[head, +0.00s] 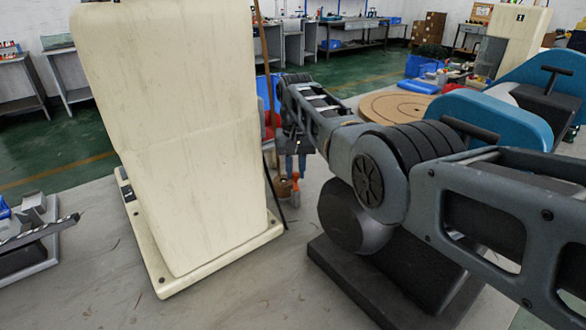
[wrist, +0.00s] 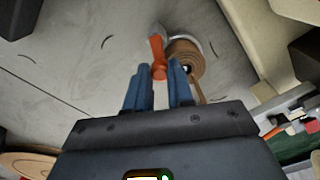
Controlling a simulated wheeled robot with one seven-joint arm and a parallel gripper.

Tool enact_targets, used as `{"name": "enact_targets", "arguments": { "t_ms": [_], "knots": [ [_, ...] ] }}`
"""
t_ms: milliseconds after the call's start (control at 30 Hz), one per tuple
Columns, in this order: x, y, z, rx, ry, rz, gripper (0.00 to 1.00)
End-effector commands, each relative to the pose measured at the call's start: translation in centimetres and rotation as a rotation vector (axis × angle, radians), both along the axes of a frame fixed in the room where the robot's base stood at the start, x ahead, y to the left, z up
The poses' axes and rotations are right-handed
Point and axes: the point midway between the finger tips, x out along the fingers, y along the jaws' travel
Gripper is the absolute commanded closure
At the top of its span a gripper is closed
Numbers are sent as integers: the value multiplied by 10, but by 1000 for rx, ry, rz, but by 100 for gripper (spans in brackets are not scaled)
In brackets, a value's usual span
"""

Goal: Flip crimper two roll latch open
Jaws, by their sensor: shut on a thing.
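An orange-red latch (wrist: 158,57) stands beside a brown wound roll (wrist: 188,58) in the wrist view. My gripper (wrist: 158,72) has its blue fingers on either side of the latch and is shut on it. In the head view my gripper (head: 296,168) reaches down behind the cream crimper housing (head: 180,140). The latch (head: 295,188) shows just below the fingers, with part of the roll (head: 283,187) to its left. The fingers hide part of the latch, and I cannot tell its exact angle.
The tall cream housing stands close to the left of my arm. A blue and black machine (head: 500,115) stands at the right, near a round wooden disc (head: 395,107).

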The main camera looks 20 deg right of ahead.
Motion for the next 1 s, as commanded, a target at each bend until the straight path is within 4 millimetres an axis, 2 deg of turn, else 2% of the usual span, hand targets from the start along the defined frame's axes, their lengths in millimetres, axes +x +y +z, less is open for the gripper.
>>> {"name": "enact_targets", "arguments": {
  "t_ms": [600, 1000],
  "knots": [
    [-7, -11, 2, 0, 0, -575, 100],
    [-12, -15, 1, 1, 0, -832, 100]
  ]
}}
